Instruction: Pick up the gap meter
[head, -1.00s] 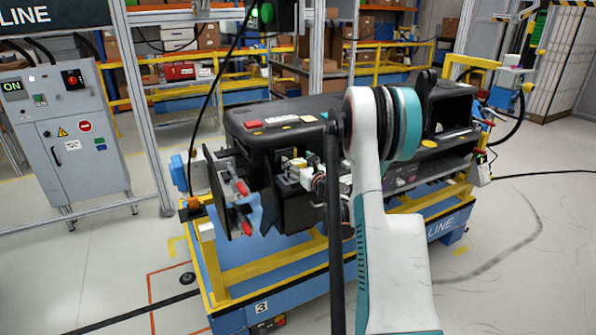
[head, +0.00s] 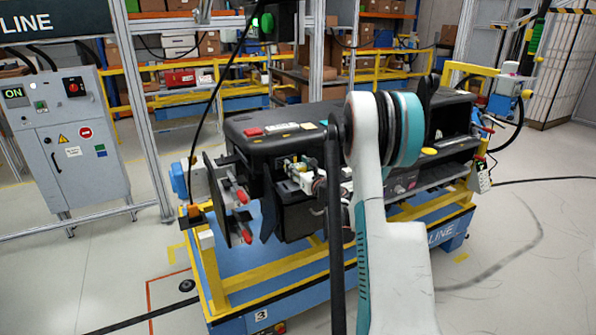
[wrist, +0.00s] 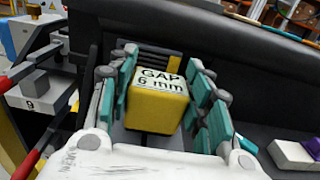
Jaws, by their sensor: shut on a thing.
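The gap meter (wrist: 158,100) is a yellow block with a white top label reading "GAP 6 mm", in the middle of the wrist view. My gripper (wrist: 162,58) has teal-padded fingers on both sides of it and is shut on it.
The black dashboard module (head: 285,122) rests on a blue and yellow cart (head: 215,265). Red-handled clamps (head: 238,197) stand at its left end. A white and purple block (wrist: 292,154) lies at right in the wrist view. A grey control cabinet (head: 75,165) stands at left.

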